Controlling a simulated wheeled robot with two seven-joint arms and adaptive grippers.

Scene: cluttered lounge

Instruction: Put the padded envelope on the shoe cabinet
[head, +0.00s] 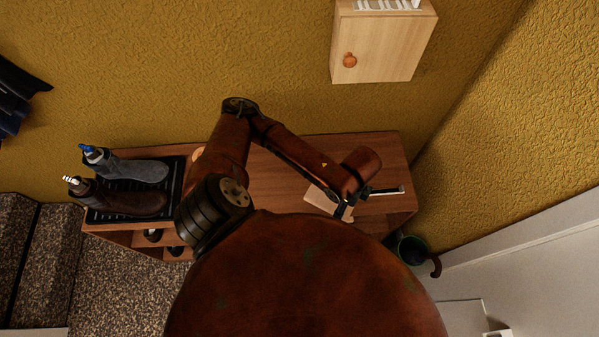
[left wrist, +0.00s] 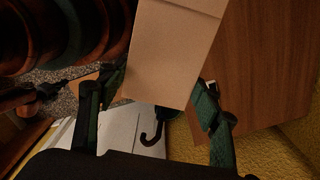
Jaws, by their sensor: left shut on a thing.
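The shoe cabinet (head: 280,178) is a long wooden unit against the mustard wall, with open shelves at its front. My left gripper (head: 347,208) is over the right part of its top. It is shut on the padded envelope (head: 322,201), a flat light-tan packet partly hidden by my arm and body. In the left wrist view the envelope (left wrist: 175,48) extends away from between the fingers of my left gripper (left wrist: 152,108), with the brown cabinet top (left wrist: 268,60) beside it. I cannot tell whether the envelope touches the top. My right gripper is not in view.
A black tray (head: 181,185) with a grey boot (head: 135,168) and a brown boot (head: 128,203) takes up the cabinet's left end. A wooden wall box (head: 378,45) hangs above. A green bin (head: 410,250) with an umbrella handle (head: 435,265) stands at the right.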

